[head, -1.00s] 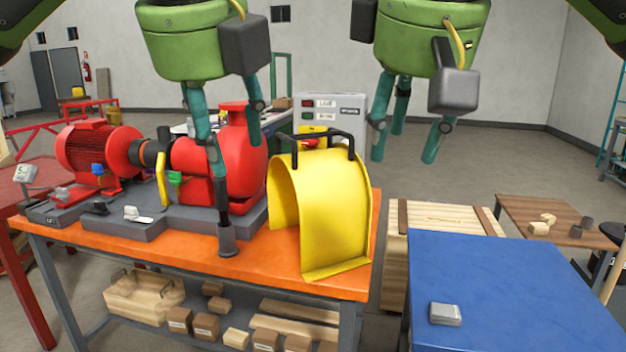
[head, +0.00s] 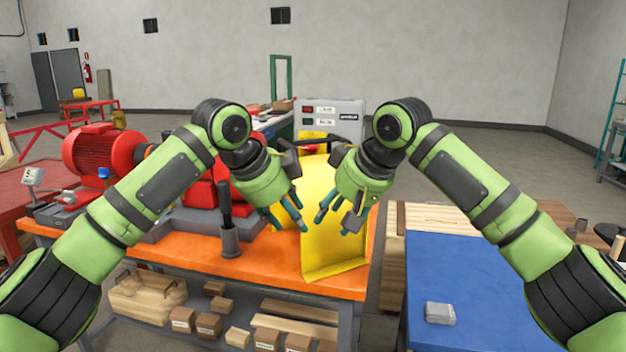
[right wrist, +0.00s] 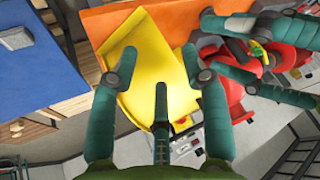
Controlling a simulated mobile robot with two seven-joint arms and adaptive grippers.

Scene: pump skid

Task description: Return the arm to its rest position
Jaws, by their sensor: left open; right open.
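My left gripper (head: 290,213) is open and empty, in front of the red pump (head: 203,192) and by the left side of the yellow guard (head: 334,255). My right gripper (head: 337,215) is open and empty, in front of the yellow guard. In the right wrist view the spread fingers of my right gripper (right wrist: 164,82) appear over the guard (right wrist: 150,75), with no object between them. Fingers of my left gripper show at upper right there. The two grippers hang close together, and my forearms hide part of the pump and motor.
The orange bench (head: 195,262) carries the red motor (head: 95,150) and a dark upright cylinder holder (head: 231,240). Wooden blocks lie on its lower shelf. At right, a blue-topped table (head: 480,275) holds a small grey box (head: 440,313). A wooden crate stands behind it.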

